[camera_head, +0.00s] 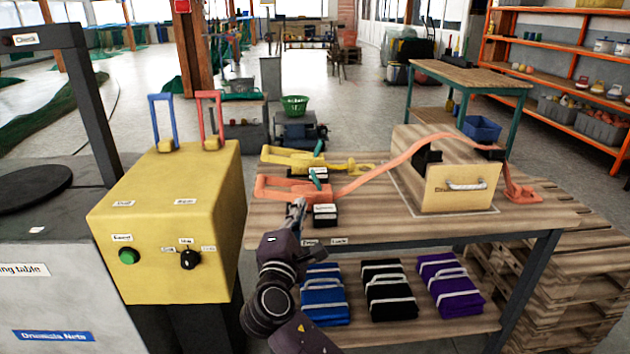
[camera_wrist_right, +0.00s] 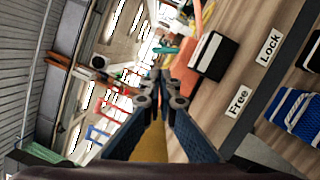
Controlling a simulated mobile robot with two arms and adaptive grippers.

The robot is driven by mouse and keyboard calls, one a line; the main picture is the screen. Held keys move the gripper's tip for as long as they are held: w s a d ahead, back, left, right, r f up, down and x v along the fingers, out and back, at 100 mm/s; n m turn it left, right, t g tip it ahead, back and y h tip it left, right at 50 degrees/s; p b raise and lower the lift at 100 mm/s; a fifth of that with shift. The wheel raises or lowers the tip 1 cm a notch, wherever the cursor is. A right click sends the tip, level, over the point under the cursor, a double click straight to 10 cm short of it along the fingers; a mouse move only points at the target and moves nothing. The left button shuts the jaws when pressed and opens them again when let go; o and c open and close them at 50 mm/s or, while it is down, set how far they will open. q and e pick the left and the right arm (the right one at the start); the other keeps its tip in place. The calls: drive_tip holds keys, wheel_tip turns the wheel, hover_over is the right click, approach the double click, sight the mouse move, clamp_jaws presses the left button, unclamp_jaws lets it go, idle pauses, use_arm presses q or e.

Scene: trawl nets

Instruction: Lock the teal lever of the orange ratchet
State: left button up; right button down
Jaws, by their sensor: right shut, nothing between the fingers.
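The orange ratchet (camera_head: 284,188) lies on the wooden table, with an orange strap running right over a wooden box. Its teal lever (camera_head: 315,179) sticks up at a tilt beside a small black-and-white block (camera_head: 325,214). My right gripper (camera_head: 298,207) is shut and empty, just in front of the ratchet's orange handle; I cannot tell whether it touches. In the right wrist view, the ratchet (camera_wrist_right: 184,66) shows beyond the fingertips, partly hidden by them. A yellow ratchet (camera_head: 290,157) with its own teal lever (camera_head: 319,147) lies behind. My left gripper is out of view.
Free (camera_wrist_right: 239,100) and Lock (camera_wrist_right: 269,46) labels sit on the table's front edge. The wooden box (camera_head: 462,187) stands at right. A yellow control box (camera_head: 165,220) with blue and red handles stands left. Folded bundles (camera_head: 388,291) lie on the shelf below.

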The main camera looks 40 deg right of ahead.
sight(304, 193)
drive_tip(key=shift+w+a+r, duration=0.1)
drive_tip(key=shift+w+r, duration=0.1)
drive_tip(key=shift+r, duration=0.05)
drive_tip(key=x, duration=0.8)
drive_tip(key=shift+w, duration=0.1)
drive_tip(key=shift+w+d+b, duration=0.25)
drive_tip(key=shift+b, duration=0.05)
drive_tip(key=shift+w+d, duration=0.15)
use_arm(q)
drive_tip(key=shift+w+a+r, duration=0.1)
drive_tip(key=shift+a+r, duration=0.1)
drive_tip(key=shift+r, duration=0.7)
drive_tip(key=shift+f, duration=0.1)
use_arm(e)
drive_tip(key=shift+r, duration=0.1)
